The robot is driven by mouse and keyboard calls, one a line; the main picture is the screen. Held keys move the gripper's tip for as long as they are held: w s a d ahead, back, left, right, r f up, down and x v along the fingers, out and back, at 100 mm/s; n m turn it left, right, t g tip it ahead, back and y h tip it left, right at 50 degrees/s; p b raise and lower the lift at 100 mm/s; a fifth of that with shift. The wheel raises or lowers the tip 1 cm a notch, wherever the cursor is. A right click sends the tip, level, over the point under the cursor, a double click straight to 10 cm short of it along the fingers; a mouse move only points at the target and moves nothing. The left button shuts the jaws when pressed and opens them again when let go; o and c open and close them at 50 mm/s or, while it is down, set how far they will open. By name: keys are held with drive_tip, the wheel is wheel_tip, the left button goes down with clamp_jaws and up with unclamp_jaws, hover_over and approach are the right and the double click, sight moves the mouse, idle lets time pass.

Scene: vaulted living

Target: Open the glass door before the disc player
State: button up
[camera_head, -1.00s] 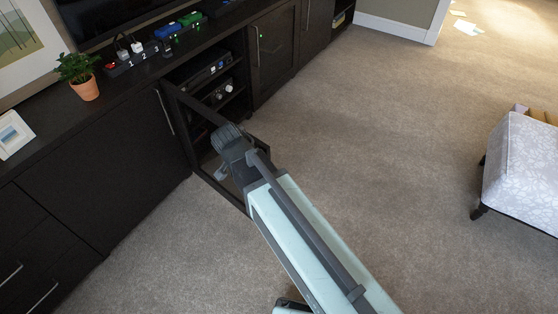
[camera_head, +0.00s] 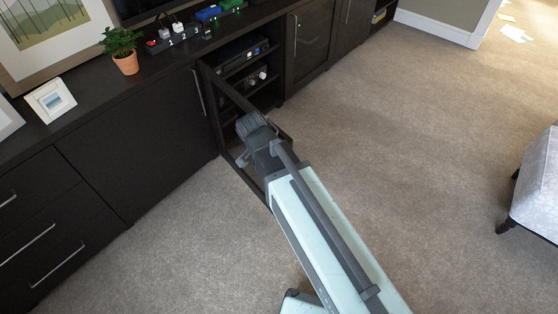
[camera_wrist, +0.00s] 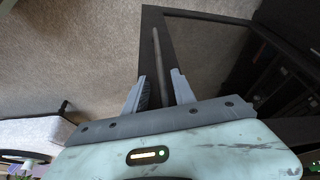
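The glass door (camera_head: 225,93), a dark frame with a clear pane, stands swung out from the cabinet, its left side at the cabinet front. The disc player (camera_head: 246,57) sits on an upper shelf in the open compartment behind it. My gripper (camera_head: 243,160) is at the door's outer part in the head view, its fingers mostly hidden. In the wrist view, my gripper's two fingers (camera_wrist: 158,75) are apart, with the thin bar handle (camera_wrist: 157,52) of the door running between them. A gap shows beside the bar. The dark door frame (camera_wrist: 150,18) lies beyond.
A second device (camera_head: 256,79) sits on a lower shelf. A potted plant (camera_head: 124,58), a small framed picture (camera_head: 50,99) and a power strip (camera_head: 178,38) are on the cabinet top. A patterned seat (camera_head: 538,190) stands at right. Carpet (camera_head: 400,120) between is clear.

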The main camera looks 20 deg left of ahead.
drive_tip(key=p+v, duration=0.7)
drive_tip(key=shift+s+r, duration=0.25)
drive_tip(key=shift+r, duration=0.1)
